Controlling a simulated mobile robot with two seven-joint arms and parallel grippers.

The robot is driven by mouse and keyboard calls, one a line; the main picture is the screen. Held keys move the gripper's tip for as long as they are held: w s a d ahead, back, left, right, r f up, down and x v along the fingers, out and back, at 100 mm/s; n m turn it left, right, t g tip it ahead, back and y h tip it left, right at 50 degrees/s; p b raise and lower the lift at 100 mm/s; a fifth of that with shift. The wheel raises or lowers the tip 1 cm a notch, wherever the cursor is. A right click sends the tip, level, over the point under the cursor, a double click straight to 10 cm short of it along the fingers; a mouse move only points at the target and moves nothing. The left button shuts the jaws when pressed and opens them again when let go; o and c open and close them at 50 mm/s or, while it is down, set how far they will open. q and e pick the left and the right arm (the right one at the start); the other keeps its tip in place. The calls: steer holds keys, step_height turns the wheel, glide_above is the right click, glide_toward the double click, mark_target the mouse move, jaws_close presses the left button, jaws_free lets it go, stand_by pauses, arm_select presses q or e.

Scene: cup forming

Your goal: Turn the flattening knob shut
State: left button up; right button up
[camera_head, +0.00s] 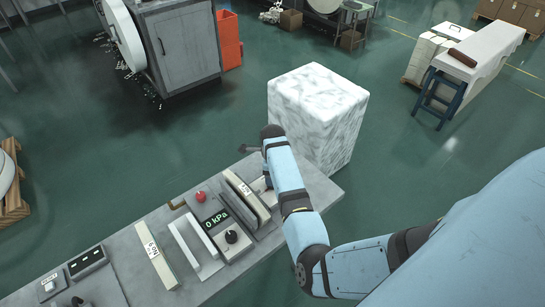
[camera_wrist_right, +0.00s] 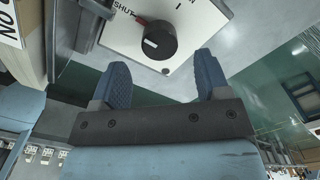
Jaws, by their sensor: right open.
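The flattening knob (camera_wrist_right: 160,42) is a round black knob with a short white mark on its face. It sits on a white plate (camera_wrist_right: 118,38) lettered "SHUT", with a short red mark beside the knob's upper left and an "I" mark above. My right gripper (camera_wrist_right: 162,78) is open and empty in the right wrist view. Its two blue pads are spread on either side just below the knob, apart from it. In the head view my right arm reaches over the bench (camera_head: 325,190), and its wrist hides the knob and most of the gripper. My left gripper is not in view.
The bench carries a panel reading "0 kPa" (camera_head: 216,219), a red button (camera_head: 200,197), a black-topped lever (camera_head: 231,237) and several upright labelled boards (camera_head: 155,262). A large white marbled block (camera_head: 318,115) stands behind the bench. Green floor (camera_head: 110,170) lies open beyond.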

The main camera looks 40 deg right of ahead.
step_height(320, 180, up, 10)
steer(key=b, duration=0.1)
steer(key=shift+f, duration=0.15)
stand_by(0.5)
